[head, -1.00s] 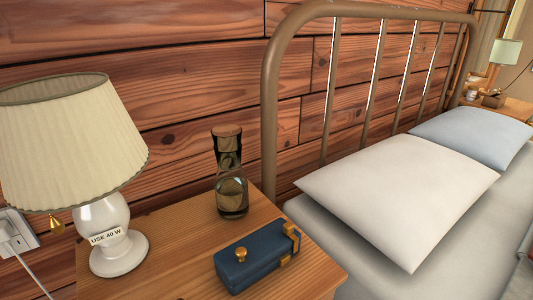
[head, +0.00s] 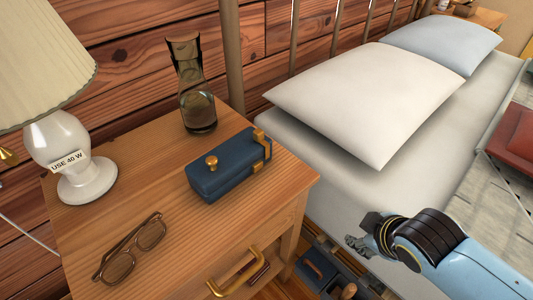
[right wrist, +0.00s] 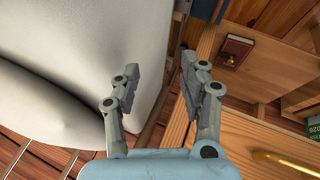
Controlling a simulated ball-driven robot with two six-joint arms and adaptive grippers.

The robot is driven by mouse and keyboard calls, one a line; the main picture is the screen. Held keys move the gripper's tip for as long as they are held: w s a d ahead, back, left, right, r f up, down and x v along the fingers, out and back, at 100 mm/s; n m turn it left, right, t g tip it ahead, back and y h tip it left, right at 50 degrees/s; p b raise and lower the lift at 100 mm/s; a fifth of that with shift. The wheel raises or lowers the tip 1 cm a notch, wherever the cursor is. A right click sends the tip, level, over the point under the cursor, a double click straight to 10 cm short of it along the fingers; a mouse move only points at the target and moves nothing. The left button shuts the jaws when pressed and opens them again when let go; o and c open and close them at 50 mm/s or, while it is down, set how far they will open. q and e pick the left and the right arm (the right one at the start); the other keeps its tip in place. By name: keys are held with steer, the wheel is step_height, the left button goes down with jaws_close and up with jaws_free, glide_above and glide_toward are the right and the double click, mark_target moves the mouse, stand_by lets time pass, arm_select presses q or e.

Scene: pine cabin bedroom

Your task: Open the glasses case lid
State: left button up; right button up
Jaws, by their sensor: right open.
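The dark blue glasses case (head: 222,172) lies on the wooden nightstand (head: 130,155), with its lid shut. A brass knob (head: 211,162) stands on it, and brass fittings show at its right end. My right gripper (head: 362,238) is low and right of the nightstand, beside the bed and well apart from the case. In the right wrist view its two fingers (right wrist: 160,66) are spread with nothing between them. I cannot make out the case in that view. My left gripper is not in view.
Eyeglasses (head: 130,247) lie at the nightstand's front left. A carafe (head: 197,100) stands behind the case, a lamp (head: 85,180) to the left. The drawer handle (head: 238,275) juts out in front. A red book (right wrist: 236,50) sits on the shelf. The bed (head: 300,160) is right.

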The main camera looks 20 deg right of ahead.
mark_target(211, 158)
steer(key=w+a+r+n+t+y, duration=0.25)
steer(key=w+r+n+t, duration=0.65)
steer(key=w+r+n, duration=0.6)
steer(key=a+n+y, duration=0.2)
steer(key=n, duration=0.2)
steer(key=s+a+r+n+t+y, duration=0.1)
steer(key=a+n, duration=0.2)
steer(key=n, duration=0.1)
steer(key=a+n+y, duration=0.2)
steer(key=a+n, duration=0.1)
steer(key=n, duration=0.1)
steer(key=shift+s+r+n+t+y+b, duration=0.25)
steer(key=shift+s+n+t+y+b, duration=0.05)
steer(key=shift+s+n+t+y, duration=0.1)
steer(key=s+a+n+g+y, duration=0.1)
steer(key=a+n+y, duration=0.1)
steer(key=n, duration=0.1)
steer(key=s+a+n+g+y, duration=0.1)
steer(key=a+n+y, duration=0.1)
steer(key=n, duration=0.2)
steer(key=s+a+n+g+y, duration=0.1)
steer(key=a+n+y, duration=0.1)
steer(key=a+n, duration=0.1)
steer(key=shift+s+a+f+n+y, duration=0.1)
steer(key=shift+s+n+y, duration=0.2)
steer(key=shift+n, duration=0.4)
steer(key=x, duration=1)
steer(key=shift+w+a+f, duration=0.1)
steer(key=shift+a+f, duration=0.1)
steer(key=shift+a, duration=0.05)
